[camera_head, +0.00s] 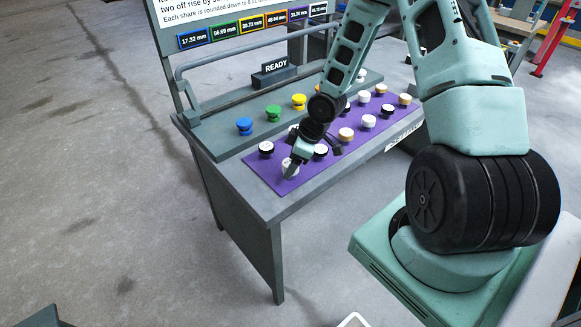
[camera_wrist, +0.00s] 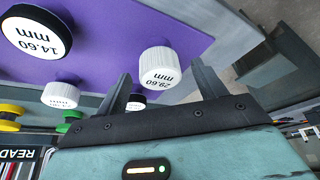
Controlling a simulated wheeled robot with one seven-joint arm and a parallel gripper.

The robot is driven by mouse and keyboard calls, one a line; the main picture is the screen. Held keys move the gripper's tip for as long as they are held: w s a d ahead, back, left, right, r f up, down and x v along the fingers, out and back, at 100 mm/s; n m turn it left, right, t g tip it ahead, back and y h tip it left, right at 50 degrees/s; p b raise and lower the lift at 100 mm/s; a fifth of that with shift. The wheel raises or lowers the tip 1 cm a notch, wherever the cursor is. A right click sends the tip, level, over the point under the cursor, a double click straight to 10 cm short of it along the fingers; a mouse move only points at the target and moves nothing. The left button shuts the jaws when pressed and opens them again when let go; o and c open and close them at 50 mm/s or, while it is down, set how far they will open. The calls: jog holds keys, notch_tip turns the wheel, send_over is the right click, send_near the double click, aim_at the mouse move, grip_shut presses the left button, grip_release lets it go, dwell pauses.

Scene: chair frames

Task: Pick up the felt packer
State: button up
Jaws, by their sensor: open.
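Several round packers stand on a purple mat (camera_head: 260,169); some are white, some black with white tops, some tan. Which one is felt I cannot tell from the frames. My gripper (camera_head: 297,163) is low over the near left end of the mat, by a white packer (camera_head: 290,168). In the wrist view my gripper (camera_wrist: 163,88) has its two fingers apart. The white packer marked 29.60 mm (camera_wrist: 158,66) shows in line with the gap between them, just beyond the tips. A black packer marked 14.60 mm (camera_wrist: 36,34) stands upper left.
Blue (camera_head: 244,126), green (camera_head: 273,112) and yellow (camera_head: 299,101) knobs stand on the bench (camera_head: 232,187) behind the mat. A READY sign (camera_head: 275,70) and a board with size labels (camera_head: 240,25) are at the back. Another white packer (camera_wrist: 61,94) stands left in the wrist view.

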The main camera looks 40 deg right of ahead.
jog(key=c, duration=1.1)
